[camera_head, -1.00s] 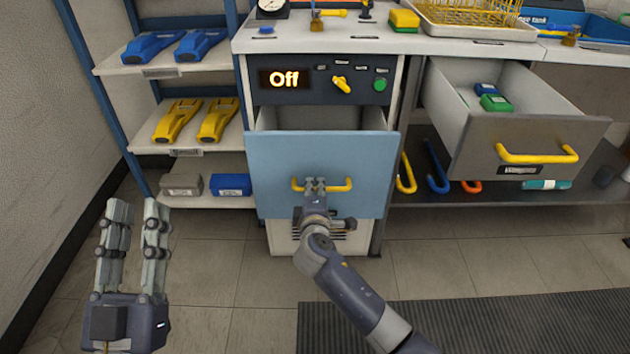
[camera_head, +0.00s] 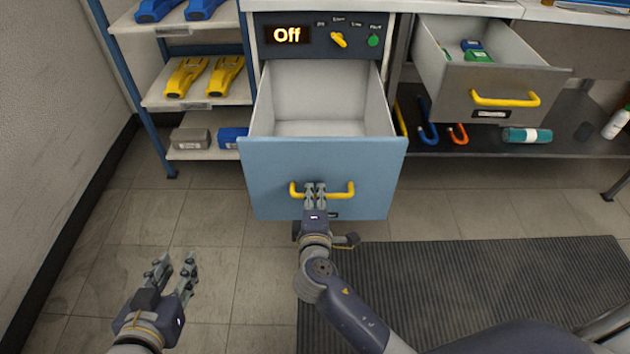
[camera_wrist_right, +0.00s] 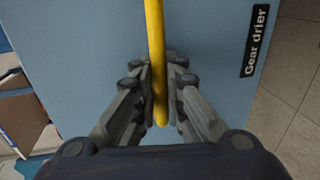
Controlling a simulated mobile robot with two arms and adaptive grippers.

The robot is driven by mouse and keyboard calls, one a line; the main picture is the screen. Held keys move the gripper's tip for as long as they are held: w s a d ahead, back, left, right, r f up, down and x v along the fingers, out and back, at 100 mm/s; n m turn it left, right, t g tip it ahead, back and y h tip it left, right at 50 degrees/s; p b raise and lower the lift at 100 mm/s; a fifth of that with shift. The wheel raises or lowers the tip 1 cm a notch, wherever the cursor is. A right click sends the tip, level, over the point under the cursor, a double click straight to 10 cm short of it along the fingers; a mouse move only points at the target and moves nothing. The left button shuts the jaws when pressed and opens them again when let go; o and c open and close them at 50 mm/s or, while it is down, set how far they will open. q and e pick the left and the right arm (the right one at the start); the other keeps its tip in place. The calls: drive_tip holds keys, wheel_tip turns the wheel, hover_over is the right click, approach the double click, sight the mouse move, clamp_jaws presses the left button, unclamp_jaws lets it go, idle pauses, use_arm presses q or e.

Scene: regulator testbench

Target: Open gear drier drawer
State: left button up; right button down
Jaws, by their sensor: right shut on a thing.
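The gear drier drawer (camera_head: 290,165) has a light blue front and stands pulled well out below a panel whose display reads "Off". Its inside is pale and looks empty. My right gripper (camera_head: 315,190) is shut on the yellow handle (camera_head: 342,191) near its middle. In the right wrist view the handle (camera_wrist_right: 156,60) runs between the fingers (camera_wrist_right: 160,105), beside a "Gear drier" label (camera_wrist_right: 255,40). My left gripper (camera_head: 176,272) is open and empty over the floor at lower left.
A grey drawer (camera_head: 520,82) with a yellow handle stands open at right, holding green and blue items. A shelf (camera_head: 150,97) with yellow and blue tools is at left. A dark ribbed mat (camera_head: 480,285) lies on the floor.

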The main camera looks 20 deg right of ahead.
use_arm(q)
drive_tip(key=shift+s+a+f+g, duration=0.1)
drive_tip(key=shift+s+f+g, duration=0.2)
drive_tip(key=shift+f, duration=0.1)
use_arm(e)
drive_tip(key=shift+s+a, duration=0.2)
drive_tip(key=shift+s, duration=0.35)
drive_tip(key=c, duration=1.6)
unclamp_jaws()
drive_tip(key=shift+c, duration=0.2)
drive_tip(key=v, duration=1.2)
